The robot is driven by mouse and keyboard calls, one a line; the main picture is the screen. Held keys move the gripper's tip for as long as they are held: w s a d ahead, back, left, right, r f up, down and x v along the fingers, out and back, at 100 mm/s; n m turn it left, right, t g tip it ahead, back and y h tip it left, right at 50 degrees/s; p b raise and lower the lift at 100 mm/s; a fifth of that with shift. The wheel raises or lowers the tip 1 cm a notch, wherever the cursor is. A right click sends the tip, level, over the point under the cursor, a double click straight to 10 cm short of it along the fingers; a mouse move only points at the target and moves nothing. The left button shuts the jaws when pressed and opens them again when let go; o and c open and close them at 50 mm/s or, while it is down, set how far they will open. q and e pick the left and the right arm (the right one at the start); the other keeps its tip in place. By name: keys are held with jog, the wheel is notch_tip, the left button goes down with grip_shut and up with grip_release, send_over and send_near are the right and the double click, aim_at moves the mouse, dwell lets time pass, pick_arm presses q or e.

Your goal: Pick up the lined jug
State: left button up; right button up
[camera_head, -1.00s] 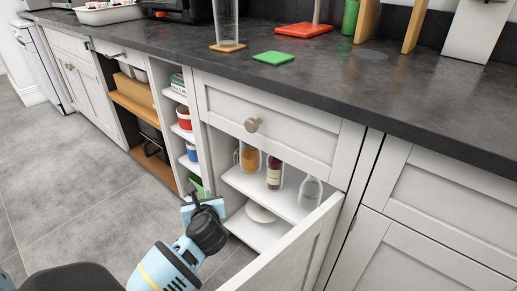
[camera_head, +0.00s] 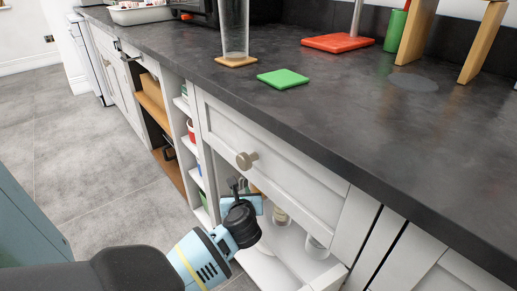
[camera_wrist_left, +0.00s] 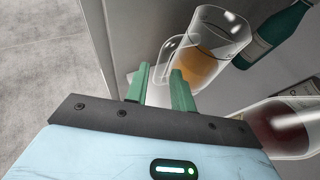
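The jug (camera_wrist_left: 205,52) is clear glass with amber liquid and a loop handle. In the left wrist view it stands tilted in the picture just beyond my fingertips, its handle close to the gap between them. I cannot tell whether the handle is between the fingers or beyond them. My left gripper (camera_wrist_left: 160,70) is open with its green fingers apart. In the head view my left gripper (camera_head: 238,187) is at the opening of the lower cabinet, below the drawer, and hides most of the jug. My right gripper is not in view.
A dark green bottle (camera_wrist_left: 275,35) stands behind the jug. A glass vessel with dark red liquid (camera_wrist_left: 290,128) lies close on the right in the wrist view. The drawer front (camera_head: 265,155) and worktop (camera_head: 330,110) overhang the opening. A green coaster (camera_head: 283,78) lies on the worktop.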

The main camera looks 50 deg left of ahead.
aim_at(242, 189)
pick_arm(q)
jog(key=shift+w+a+f, duration=0.3)
jog(key=shift+w+a, duration=0.1)
jog(key=shift+a, duration=0.05)
jog(key=b+x, duration=0.1)
jog(key=x, duration=0.1)
jog(key=b+x, duration=0.1)
jog(key=x, duration=0.1)
jog(key=shift+w+a+f+b, duration=0.15)
jog(key=shift+w+f+b, duration=0.1)
jog(key=shift+f+b, duration=0.15)
grip_shut()
